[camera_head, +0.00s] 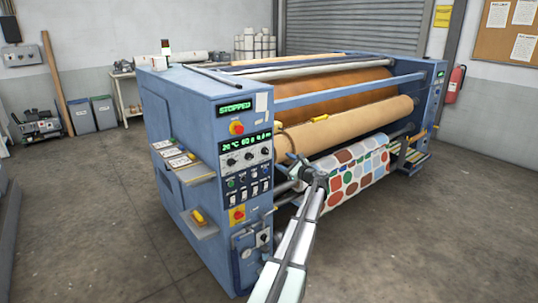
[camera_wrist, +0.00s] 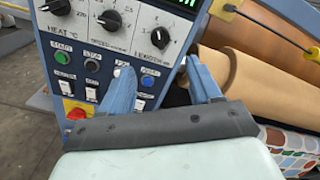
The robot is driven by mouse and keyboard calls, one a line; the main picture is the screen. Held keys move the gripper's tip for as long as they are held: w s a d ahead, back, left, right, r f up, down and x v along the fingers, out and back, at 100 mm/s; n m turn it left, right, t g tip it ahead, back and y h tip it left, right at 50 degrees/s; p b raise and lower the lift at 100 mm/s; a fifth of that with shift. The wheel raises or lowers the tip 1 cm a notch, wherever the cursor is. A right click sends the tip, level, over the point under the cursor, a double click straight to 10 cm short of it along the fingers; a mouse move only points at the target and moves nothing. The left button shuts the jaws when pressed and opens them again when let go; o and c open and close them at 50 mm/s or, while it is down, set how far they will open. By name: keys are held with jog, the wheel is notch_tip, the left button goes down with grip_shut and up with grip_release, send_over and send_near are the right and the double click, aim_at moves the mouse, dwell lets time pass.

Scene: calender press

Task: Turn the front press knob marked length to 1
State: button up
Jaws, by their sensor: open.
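The press front panel carries three black knobs in a row. In the wrist view the right-hand knob (camera_wrist: 160,37) has small numbers around it and a label below that seems to read length; its exact setting is too small to tell. It shows small in the head view too (camera_head: 263,153). My gripper (camera_wrist: 162,84) is open and empty, its blue fingers spread below the knobs in the wrist view and apart from them. In the head view my gripper (camera_head: 304,177) is just right of the panel.
The middle knob (camera_wrist: 110,20) and heat knob (camera_wrist: 56,6) sit left. Below are green, dark and blue buttons, switches and a red emergency knob (camera_wrist: 76,113). A green display (camera_head: 236,108) reads STOPPED. Rollers and patterned fabric (camera_head: 345,172) lie right of the panel.

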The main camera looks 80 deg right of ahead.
aim_at(267, 152)
jog(key=x, duration=1.1)
jog(key=shift+w+d, duration=0.25)
jog(key=c, duration=1)
jog(key=shift+n, duration=0.3)
jog(key=n, duration=0.5)
jog(key=shift+f+n, duration=0.1)
jog(key=shift+n, duration=0.2)
jog(key=n, duration=0.5)
jog(key=shift+n, duration=0.3)
